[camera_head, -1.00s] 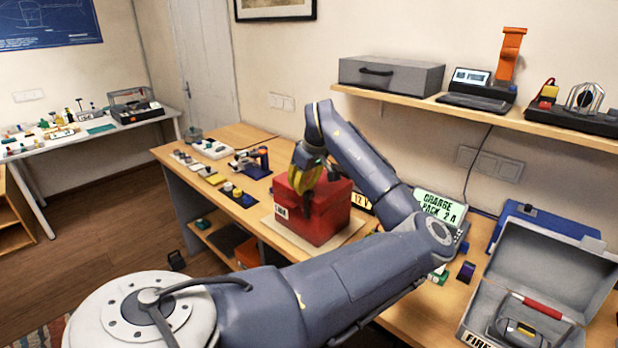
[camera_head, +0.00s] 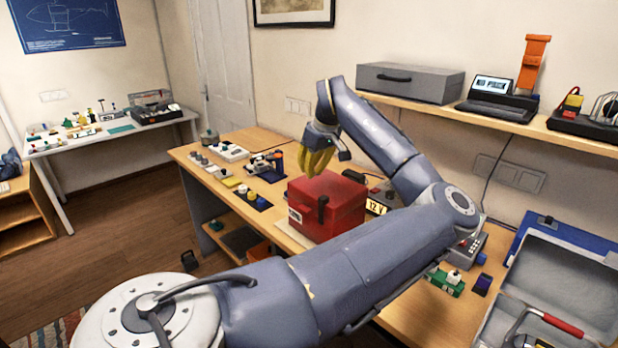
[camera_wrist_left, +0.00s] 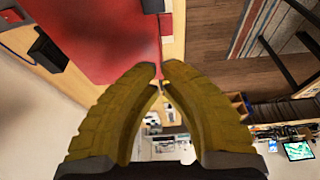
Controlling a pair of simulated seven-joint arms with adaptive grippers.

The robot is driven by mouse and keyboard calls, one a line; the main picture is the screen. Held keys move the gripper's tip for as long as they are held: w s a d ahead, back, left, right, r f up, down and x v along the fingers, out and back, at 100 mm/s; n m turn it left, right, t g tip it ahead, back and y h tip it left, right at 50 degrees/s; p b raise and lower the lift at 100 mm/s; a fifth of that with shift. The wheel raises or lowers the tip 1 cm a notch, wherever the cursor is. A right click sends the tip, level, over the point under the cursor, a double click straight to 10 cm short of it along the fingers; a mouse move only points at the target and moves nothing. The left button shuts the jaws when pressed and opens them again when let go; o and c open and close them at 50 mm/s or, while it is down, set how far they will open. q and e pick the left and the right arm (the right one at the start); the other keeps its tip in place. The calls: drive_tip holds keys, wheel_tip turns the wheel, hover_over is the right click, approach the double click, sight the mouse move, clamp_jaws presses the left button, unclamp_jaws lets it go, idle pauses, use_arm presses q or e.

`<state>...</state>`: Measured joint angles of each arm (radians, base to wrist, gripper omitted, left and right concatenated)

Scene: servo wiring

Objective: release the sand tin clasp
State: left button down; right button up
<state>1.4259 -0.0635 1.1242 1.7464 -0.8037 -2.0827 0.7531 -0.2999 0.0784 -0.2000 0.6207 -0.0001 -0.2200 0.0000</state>
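The red sand tin (camera_head: 345,218) stands on the workbench with its lid down. A dark upright clasp (camera_head: 323,207) shows at the upper edge of its front; I cannot tell whether it is fastened. My left gripper (camera_head: 312,168) is above the tin, apart from the clasp. In the left wrist view its yellow fingers (camera_wrist_left: 160,82) curve together, tips meeting or nearly so, with nothing between them. The red tin (camera_wrist_left: 100,35) also fills the upper left there, with a dark part (camera_wrist_left: 48,50) beside it. My right gripper is not in view.
A 12 V sign (camera_head: 376,206) stands close right of the tin. Small parts (camera_head: 230,152) lie left of it on the bench. An open grey case (camera_head: 555,285) is at the right. A shelf (camera_head: 490,118) with a grey box (camera_head: 410,83) runs along the wall.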

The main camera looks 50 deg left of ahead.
use_arm(q)
drive_tip(key=shift+v, duration=1.6)
drive_tip(key=shift+d, duration=0.1)
